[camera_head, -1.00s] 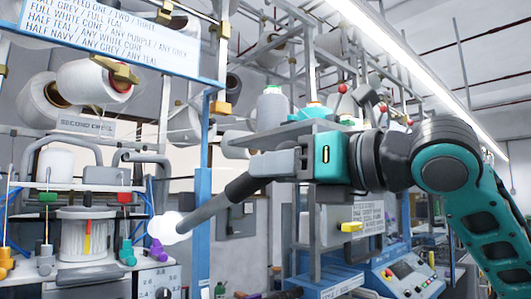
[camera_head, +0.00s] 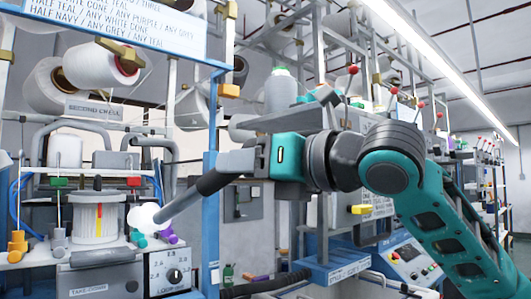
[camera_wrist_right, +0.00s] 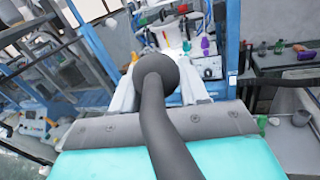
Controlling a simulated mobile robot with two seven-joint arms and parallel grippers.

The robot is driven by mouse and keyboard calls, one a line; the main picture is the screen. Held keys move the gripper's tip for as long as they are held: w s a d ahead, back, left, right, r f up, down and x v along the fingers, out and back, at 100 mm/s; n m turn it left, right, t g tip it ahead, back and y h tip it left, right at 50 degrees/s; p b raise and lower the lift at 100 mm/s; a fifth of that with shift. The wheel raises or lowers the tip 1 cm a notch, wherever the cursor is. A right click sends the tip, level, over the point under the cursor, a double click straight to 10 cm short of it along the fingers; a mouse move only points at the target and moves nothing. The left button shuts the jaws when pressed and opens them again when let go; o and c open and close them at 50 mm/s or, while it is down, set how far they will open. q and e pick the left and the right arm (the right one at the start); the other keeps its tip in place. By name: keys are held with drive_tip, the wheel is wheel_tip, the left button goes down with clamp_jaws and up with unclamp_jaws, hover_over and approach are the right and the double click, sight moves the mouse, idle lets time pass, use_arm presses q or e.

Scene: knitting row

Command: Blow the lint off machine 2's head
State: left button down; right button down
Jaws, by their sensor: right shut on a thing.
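The knitting head (camera_head: 96,222), a pale ribbed drum with a red and yellow mark, stands on the machine at the left of the head view. No machine number is readable there, and I cannot make out lint. My right gripper (camera_head: 232,170) is shut on a dark air nozzle (camera_head: 195,190), tilted down to the left. A white rounded puff (camera_head: 146,218) at its tip is just right of the drum; I cannot tell if they touch. In the right wrist view the nozzle (camera_wrist_right: 163,112) points away toward the machine, between the fingers. My left gripper is out of view.
Coloured pegs (camera_head: 168,232) stand close beside the nozzle tip. A blue post (camera_head: 209,215) rises just behind the nozzle. White yarn cones (camera_head: 100,65) hang above the head. A control panel (camera_head: 410,257) stands at the lower right.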

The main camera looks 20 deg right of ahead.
sight(221, 187)
drive_tip(key=shift+w+a+f, duration=0.55)
drive_tip(key=shift+w+a, duration=0.1)
drive_tip(key=shift+w, duration=0.3)
drive_tip(key=shift+w+a+f, duration=0.5)
drive_tip(key=shift+w+a, duration=0.2)
drive_tip(key=shift+w, duration=0.2)
drive_tip(key=shift+w+a+f, duration=0.55)
drive_tip(key=shift+w+a, duration=0.1)
drive_tip(key=shift+w, duration=0.3)
idle(0.5)
drive_tip(key=s+d+r, duration=0.1)
drive_tip(key=s+d, duration=0.1)
drive_tip(key=s, duration=0.4)
drive_tip(key=s+d+r, duration=0.2)
drive_tip(key=s, duration=0.5)
drive_tip(key=shift+s+d, duration=0.2)
idle(0.5)
